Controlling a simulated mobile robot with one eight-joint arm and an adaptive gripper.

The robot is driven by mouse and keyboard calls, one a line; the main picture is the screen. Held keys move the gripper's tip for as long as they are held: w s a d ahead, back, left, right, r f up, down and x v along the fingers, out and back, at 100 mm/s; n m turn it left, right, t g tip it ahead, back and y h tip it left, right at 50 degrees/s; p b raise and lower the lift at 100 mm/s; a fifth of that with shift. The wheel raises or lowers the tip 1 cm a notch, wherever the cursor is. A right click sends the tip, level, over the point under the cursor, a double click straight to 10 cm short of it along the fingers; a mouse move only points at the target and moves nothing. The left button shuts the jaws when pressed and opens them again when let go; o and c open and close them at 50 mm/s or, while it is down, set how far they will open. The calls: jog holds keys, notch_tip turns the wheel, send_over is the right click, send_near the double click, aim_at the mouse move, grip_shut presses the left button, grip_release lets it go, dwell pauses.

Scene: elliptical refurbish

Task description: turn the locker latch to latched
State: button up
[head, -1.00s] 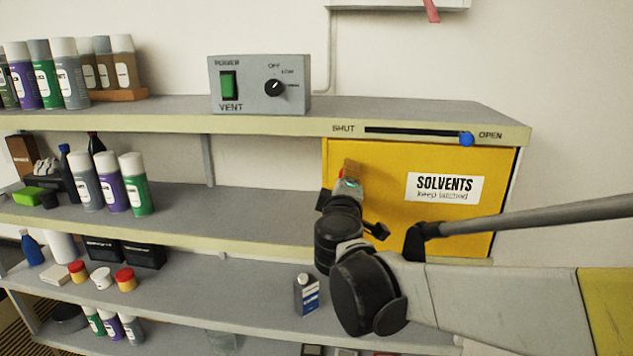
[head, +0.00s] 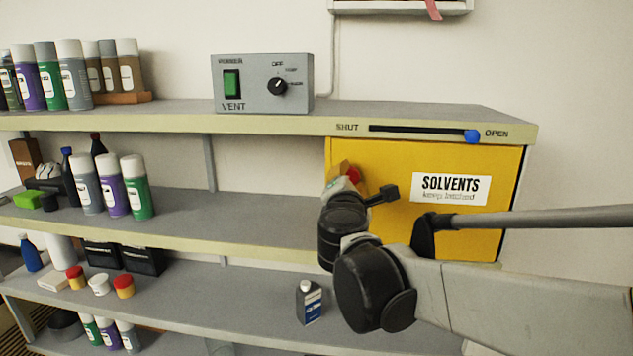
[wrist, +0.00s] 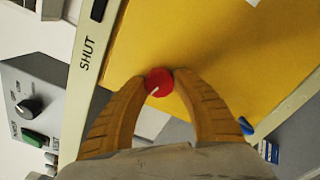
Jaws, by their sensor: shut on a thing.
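The yellow locker (head: 400,165) hangs under the right end of the upper shelf, with a white SOLVENTS "keep latched" label (head: 449,188) on its front. The locker latch (wrist: 159,82) is a round red knob with a white line, at the locker's left side in the head view. In the wrist view the line points down and left. My gripper (wrist: 160,84) is shut on the knob, one yellow finger on each side. In the head view a bit of red (head: 352,174) shows by the gripper, and my wrist hides most of it.
Above the locker, a slider with a blue knob (head: 472,136) sits at the OPEN end of its slot. A grey vent box (head: 262,84) stands on the top shelf. Bottles fill the shelves to the left. A small carton (head: 308,301) stands on the lower shelf.

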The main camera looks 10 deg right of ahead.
jog(key=shift+n+b, duration=0.35)
jog(key=shift+n, duration=1.35)
jog(key=o, duration=1.2)
jog(key=v, duration=1.2)
